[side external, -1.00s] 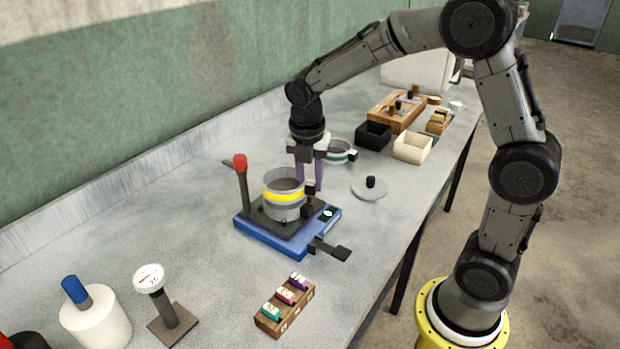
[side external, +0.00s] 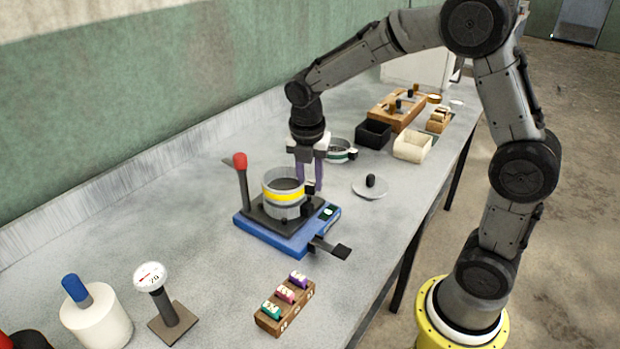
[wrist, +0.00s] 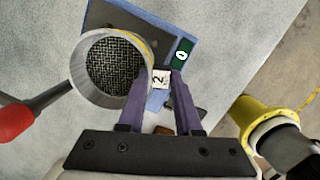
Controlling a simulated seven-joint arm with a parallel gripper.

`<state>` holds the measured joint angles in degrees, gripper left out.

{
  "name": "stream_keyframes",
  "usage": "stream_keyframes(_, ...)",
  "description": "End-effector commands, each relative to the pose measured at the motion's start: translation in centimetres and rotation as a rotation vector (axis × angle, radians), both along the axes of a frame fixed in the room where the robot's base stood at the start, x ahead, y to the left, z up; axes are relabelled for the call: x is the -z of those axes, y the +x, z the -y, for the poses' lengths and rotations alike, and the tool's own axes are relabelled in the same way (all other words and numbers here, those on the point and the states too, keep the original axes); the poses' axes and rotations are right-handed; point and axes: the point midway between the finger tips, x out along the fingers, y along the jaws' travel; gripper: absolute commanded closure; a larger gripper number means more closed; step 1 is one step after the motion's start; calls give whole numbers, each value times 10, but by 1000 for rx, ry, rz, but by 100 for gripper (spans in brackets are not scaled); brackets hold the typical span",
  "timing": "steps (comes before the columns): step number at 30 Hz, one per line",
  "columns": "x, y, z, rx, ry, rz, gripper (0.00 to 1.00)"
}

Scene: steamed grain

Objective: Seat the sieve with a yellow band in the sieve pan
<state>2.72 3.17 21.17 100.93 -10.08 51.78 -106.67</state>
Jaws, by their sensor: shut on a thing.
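The sieve with a yellow band (side external: 284,194) stands upright above the blue-based shaker; in the wrist view its open top and wire mesh (wrist: 112,70) show, empty. My gripper (side external: 311,187) is at the sieve's right side, fingers pointing down. It is shut on the sieve's side tab, whose white face marked "2" (wrist: 160,78) shows between the fingertips. A grey cylinder, apparently the sieve pan (side external: 286,213), is directly below the band on the shaker's dark plate. The two look aligned, but I cannot tell whether the sieve is fully seated.
The blue shaker base (side external: 270,235) has a red-topped lever (side external: 240,162) on its left and a dark handle in front. A green-banded sieve (side external: 340,151), a round lid (side external: 370,189) and a black bin (side external: 373,135) stand behind and right.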

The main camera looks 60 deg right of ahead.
Motion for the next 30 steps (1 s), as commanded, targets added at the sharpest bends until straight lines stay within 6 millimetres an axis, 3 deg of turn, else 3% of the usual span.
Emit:
stream_keyframes(28,12,0,0,0,-1,1,100)
stream_keyframes(29,12,0,0,0,-1,1,63)
stream_keyframes(30,12,0,0,0,-1,1,56)
